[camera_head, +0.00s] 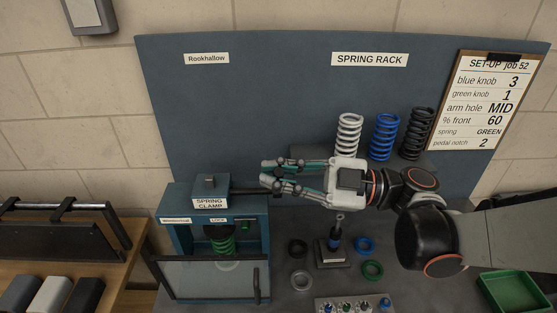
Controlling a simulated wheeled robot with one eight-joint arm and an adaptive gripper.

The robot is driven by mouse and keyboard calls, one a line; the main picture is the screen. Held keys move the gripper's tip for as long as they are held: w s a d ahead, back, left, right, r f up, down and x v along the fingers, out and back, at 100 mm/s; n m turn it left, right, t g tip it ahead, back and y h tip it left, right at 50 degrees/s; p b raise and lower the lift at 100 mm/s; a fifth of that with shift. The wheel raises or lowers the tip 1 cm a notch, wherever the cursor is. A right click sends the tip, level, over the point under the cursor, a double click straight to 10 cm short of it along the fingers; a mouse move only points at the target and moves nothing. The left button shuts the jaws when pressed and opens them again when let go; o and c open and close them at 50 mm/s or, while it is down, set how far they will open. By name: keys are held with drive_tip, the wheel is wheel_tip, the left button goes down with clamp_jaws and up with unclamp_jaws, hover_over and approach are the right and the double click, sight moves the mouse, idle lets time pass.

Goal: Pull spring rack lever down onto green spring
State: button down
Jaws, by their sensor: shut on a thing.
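The spring clamp (210,202) is a blue-grey unit at the left of the bench with a "SPRING CLAMP" label. Its dark lever (245,190) sticks out to the right, roughly level. The green spring (221,243) stands upright inside the clamp frame, below the labelled head; its top is partly hidden in shadow. My gripper (267,174) reaches in from the right, its fingers pointing left, and is shut on the outer end of the lever. The fingers hide that end.
White (348,136), blue (385,137) and black (416,134) springs stand on the rack behind my arm. A clear guard with a handle (256,285) fronts the clamp. A small post stand (334,252), loose rings and a green tray (515,292) are on the bench.

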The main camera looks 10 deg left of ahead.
drive_tip(key=shift+s+d+f+n+b, duration=0.2)
drive_tip(key=shift+s+f+n+b, duration=0.2)
drive_tip(key=shift+s+f+n, duration=0.3)
drive_tip(key=shift+f, duration=0.1)
drive_tip(key=c, duration=1.6)
unclamp_jaws()
drive_tip(key=shift+d, duration=0.1)
drive_tip(key=shift+r, duration=0.2)
drive_tip(key=d, duration=0.4)
drive_tip(key=w+d+f, duration=0.1)
drive_tip(key=d, duration=0.6)
drive_tip(key=shift+w+d+f, duration=0.25)
drive_tip(key=shift+w+d, duration=0.05)
drive_tip(key=shift+d, duration=0.1)
